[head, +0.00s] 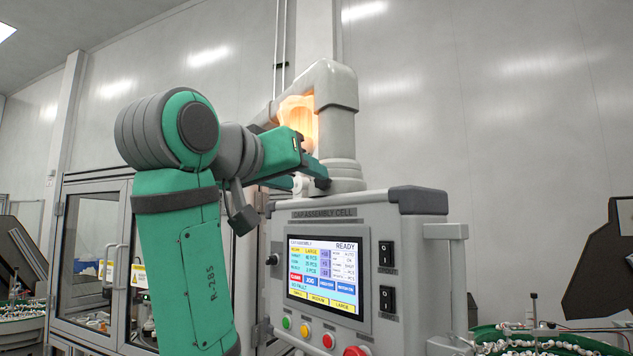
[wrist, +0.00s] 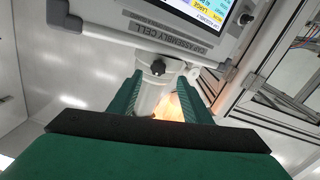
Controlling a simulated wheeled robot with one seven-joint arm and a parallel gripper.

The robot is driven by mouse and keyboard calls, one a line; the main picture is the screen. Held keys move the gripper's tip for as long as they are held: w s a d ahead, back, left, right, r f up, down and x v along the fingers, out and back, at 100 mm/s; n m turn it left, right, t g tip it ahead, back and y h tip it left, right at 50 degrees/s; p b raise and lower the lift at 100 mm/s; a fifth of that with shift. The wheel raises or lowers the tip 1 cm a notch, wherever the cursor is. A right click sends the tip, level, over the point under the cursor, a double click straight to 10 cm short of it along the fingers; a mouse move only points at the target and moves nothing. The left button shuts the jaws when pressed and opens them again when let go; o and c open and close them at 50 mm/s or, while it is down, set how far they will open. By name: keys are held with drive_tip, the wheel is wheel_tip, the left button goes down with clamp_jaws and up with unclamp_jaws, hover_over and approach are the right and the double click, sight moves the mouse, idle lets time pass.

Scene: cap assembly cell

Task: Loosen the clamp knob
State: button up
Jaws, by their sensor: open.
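The clamp knob (wrist: 158,67) is a small black knob on a pale grey post (wrist: 152,95), seen in the wrist view just beyond my fingertips and roughly between them. My gripper (wrist: 158,82) is open, with one green finger on each side of the post; I cannot tell whether either finger touches it. In the head view my gripper (head: 316,178) reaches to the foot of the grey column (head: 341,150) on top of the machine cabinet. The knob cannot be made out clearly there, where my fingers cover that area.
The cabinet's front panel has a lit screen (head: 321,276) reading READY, rocker switches (head: 387,254) and push buttons (head: 328,340). Another black knob (head: 272,259) is on its left side. An orange glow (head: 298,115) shows beside the column. Bowls of caps (head: 540,342) stand at the sides.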

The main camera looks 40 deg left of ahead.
sight(321, 182)
drive_tip(key=shift+x, duration=3)
drive_tip(key=shift+d, duration=0.2)
drive_tip(key=shift+w, duration=0.1)
drive_tip(key=c, duration=1)
drive_tip(key=shift+n, duration=0.3)
drive_tip(key=shift+c, duration=0.2)
drive_tip(key=n, duration=0.2)
drive_tip(key=shift+d+n, duration=0.1)
drive_tip(key=shift+n, duration=0.2)
drive_tip(key=n, duration=0.4)
drive_tip(key=shift+n, duration=4.3)
